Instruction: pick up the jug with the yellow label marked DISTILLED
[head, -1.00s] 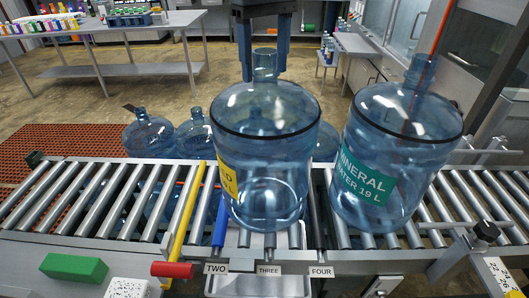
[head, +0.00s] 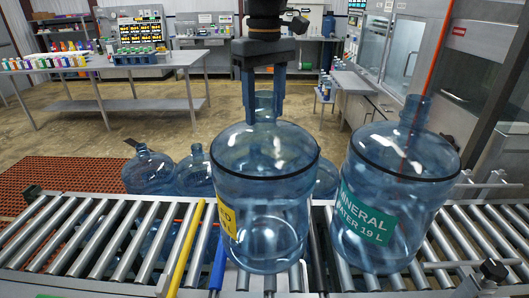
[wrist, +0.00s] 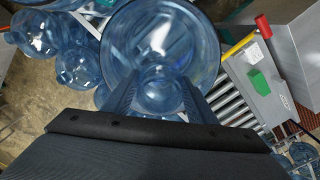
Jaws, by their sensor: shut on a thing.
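The jug with the yellow label (head: 264,190) is a clear blue bottle with a dark ring, upright at the roller conveyor. Only part of its label (head: 227,218) shows, at its left side, so the full word cannot be read. My gripper (head: 263,118) comes from above and is shut on the jug's neck, one finger on each side. The wrist view looks down on the same jug (wrist: 165,38), with its neck between my fingers (wrist: 161,96). I cannot tell whether its base is clear of the rollers.
A jug with a green MINERAL WATER label (head: 395,190) stands close on the right. Several blue jugs (head: 150,170) stand behind the conveyor (head: 60,240). A yellow bar (head: 184,250) and a blue bar (head: 219,262) lie left of the held jug. A long table (head: 100,63) stands farther back.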

